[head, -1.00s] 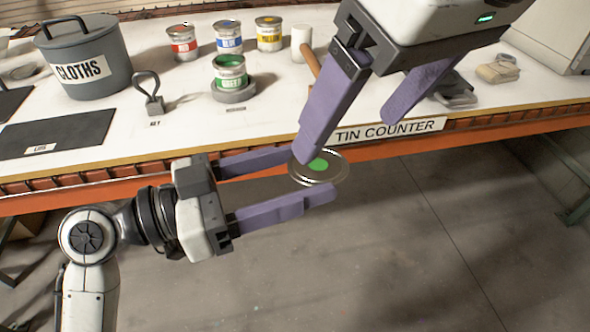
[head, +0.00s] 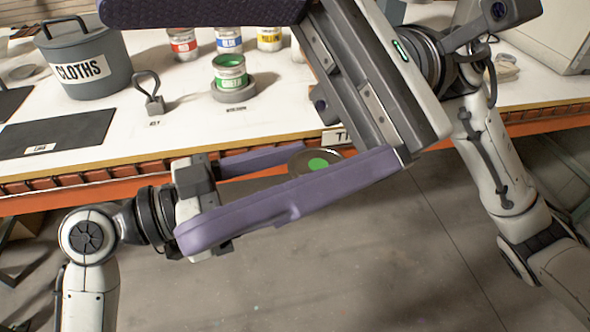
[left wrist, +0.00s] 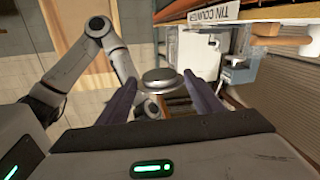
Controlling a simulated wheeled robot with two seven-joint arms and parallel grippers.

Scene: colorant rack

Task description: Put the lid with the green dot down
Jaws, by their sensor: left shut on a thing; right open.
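The lid with the green dot (head: 318,163) is a round metal disc, held in the air in front of the counter's front edge. My left gripper (head: 320,170) is shut on it, one finger on each side; one finger is largely hidden in the head view. The lid also shows edge-on between the fingers in the left wrist view (left wrist: 162,77). My right gripper (head: 142,122) is wide open and empty, close to the head camera. Its lower finger passes in front of my left gripper and the lid's near edge.
On the counter (head: 190,125) are a dark mat (head: 60,132) with a small label, a grey CLOTHS pot (head: 88,60), a looped tool (head: 148,92) and an open green tin (head: 229,72) in a grey ring (head: 233,95). Red (head: 181,44), blue (head: 228,40) and yellow (head: 269,38) tins stand behind.

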